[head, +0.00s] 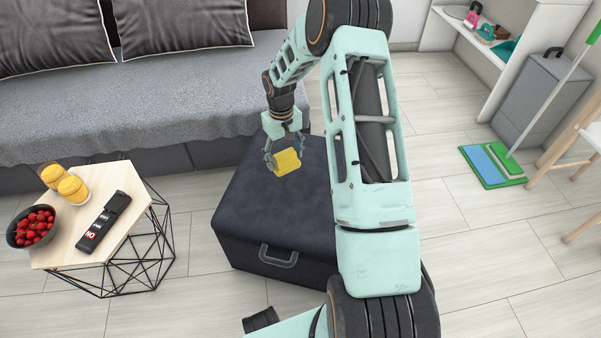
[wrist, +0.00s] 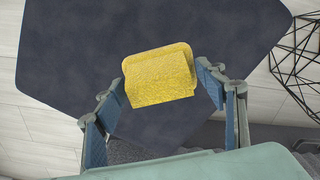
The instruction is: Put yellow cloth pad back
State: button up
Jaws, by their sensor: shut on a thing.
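The yellow cloth pad (head: 287,162) is in my gripper, above the top of a dark ottoman-like box in the head view. In the wrist view the pad (wrist: 160,76) sits at the fingertips, slightly tilted, with the dark top behind it. My gripper (head: 272,160) points down and is shut on the pad; its two blue-padded fingers (wrist: 160,92) stand at either side of it. I cannot tell how far the pad is above the box top.
The dark box (head: 240,205) has a handle on its front. A small wooden table (head: 60,250) at left bears a remote (head: 104,222), glasses and a bowl of red berries (head: 35,228). A grey sofa (head: 150,110) stands behind. A white shelf (head: 480,45) and green-blue mat (head: 483,165) are at right.

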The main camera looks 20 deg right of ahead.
jog(key=d+f, duration=0.1)
jog(key=f, duration=0.1)
jog(key=d+f+b, duration=0.1)
jog(key=d+f, duration=0.3)
jog(key=shift+w, duration=0.3)
jog(key=shift+d+f+b, duration=0.15)
jog(key=shift+f+b, duration=0.35)
jog(key=shift+f, duration=0.35)
jog(key=shift+d+f+b, duration=0.1)
jog(key=shift+f+b, duration=0.35)
jog(key=shift+f, duration=0.35)
jog(key=shift+f, duration=0.1)
jog(key=o, duration=1)
notch_tip(320, 180, up, 12)
jog(key=p, duration=0.3)
jog(key=shift+p, duration=0.3)
jog(key=shift+r, duration=0.25)
